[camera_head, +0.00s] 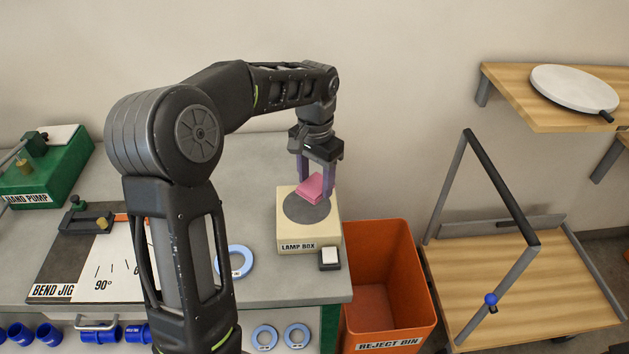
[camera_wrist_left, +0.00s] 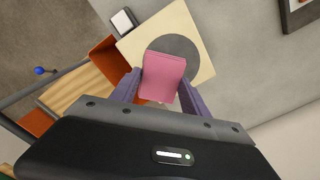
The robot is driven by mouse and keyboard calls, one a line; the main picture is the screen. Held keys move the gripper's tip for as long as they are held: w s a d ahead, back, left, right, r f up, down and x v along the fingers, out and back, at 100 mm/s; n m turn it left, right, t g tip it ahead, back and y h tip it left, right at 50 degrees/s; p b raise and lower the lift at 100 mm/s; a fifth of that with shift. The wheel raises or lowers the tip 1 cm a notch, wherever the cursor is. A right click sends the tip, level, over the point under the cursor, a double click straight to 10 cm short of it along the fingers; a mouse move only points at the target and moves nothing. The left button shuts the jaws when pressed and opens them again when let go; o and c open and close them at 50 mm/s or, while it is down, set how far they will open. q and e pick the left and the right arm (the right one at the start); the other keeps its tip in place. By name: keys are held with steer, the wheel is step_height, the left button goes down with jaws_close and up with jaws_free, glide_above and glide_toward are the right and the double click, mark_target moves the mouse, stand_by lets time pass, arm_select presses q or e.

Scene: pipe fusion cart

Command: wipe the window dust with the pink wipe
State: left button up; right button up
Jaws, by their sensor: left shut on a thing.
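The pink wipe (camera_head: 312,187) is a small folded pad held between the purple fingers of my left gripper (camera_head: 318,184). It also shows in the left wrist view (camera_wrist_left: 164,76), between the fingers of the gripper (camera_wrist_left: 160,95). My left gripper is shut on it and points down over the lamp box (camera_head: 310,238). The lamp box is cream with a round dark grey window (camera_head: 301,210) on top, partly covered by the wipe. I cannot tell whether the wipe touches the window. No separate dust can be made out on it. My right gripper is not in view.
A small block with a white top (camera_head: 329,258) sits by the lamp box. An orange reject bin (camera_head: 391,300) stands right of the bench. A blue ring (camera_head: 236,261) and bend jig (camera_head: 80,265) lie left. A wooden cart (camera_head: 560,290) with a grey frame stands right.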

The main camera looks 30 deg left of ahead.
arm_select(q)
steer(key=shift+r+p, duration=0.35)
steer(key=shift+r, duration=0.45)
steer(key=shift+f, duration=0.15)
